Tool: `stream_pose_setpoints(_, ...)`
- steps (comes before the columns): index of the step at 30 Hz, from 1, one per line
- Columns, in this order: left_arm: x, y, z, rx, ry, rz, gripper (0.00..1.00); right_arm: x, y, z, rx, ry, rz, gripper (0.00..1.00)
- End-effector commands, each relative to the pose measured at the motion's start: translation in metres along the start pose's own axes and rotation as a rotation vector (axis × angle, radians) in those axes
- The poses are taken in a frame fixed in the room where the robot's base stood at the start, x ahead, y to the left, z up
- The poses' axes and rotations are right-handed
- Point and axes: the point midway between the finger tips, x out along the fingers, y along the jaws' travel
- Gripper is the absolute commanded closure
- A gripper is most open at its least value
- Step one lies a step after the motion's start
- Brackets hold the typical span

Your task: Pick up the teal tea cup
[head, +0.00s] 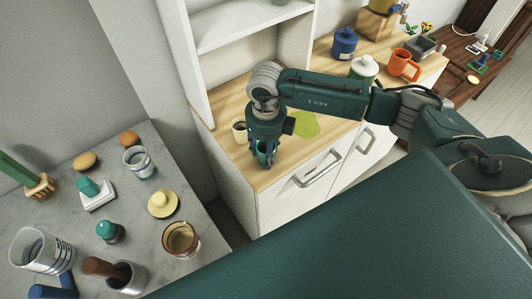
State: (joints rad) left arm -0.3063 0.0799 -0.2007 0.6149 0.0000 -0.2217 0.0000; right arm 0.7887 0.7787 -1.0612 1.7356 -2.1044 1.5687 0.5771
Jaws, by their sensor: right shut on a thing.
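My right gripper (262,161) points down over the front left part of the wooden counter (248,172). It is shut on the teal tea cup (265,148), which shows only in part between the fingers. The fingers and wrist hide much of the cup, and I cannot tell whether it still touches the counter. My left gripper is not in view.
A cream cup (240,132) stands close left of my right gripper. A green mat (305,124) lies right of it. A white lidded jar (363,68), an orange mug (403,65) and a blue jar (344,43) stand farther back. A grey table (190,207) at left holds several items.

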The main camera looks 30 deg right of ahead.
Motion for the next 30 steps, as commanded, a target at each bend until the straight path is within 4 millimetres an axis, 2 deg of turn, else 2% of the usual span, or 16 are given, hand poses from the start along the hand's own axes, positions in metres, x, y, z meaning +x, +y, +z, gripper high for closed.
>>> stream_pose_setpoints(8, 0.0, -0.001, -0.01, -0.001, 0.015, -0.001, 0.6, -0.001, 0.0, 0.001, 0.0, -0.002, 0.0, 0.89)
stream_pose_setpoints(14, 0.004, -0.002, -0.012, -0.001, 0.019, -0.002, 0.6, -0.013, 0.0, 0.002, 0.0, -0.004, 0.001, 0.89)
stream_pose_setpoints(20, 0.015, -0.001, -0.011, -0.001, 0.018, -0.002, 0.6, -0.05, 0.0, 0.003, -0.001, -0.009, 0.0, 0.89)
stream_pose_setpoints(30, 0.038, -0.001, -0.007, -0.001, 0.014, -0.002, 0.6, -0.145, 0.0, 0.002, -0.001, -0.009, -0.001, 0.89)
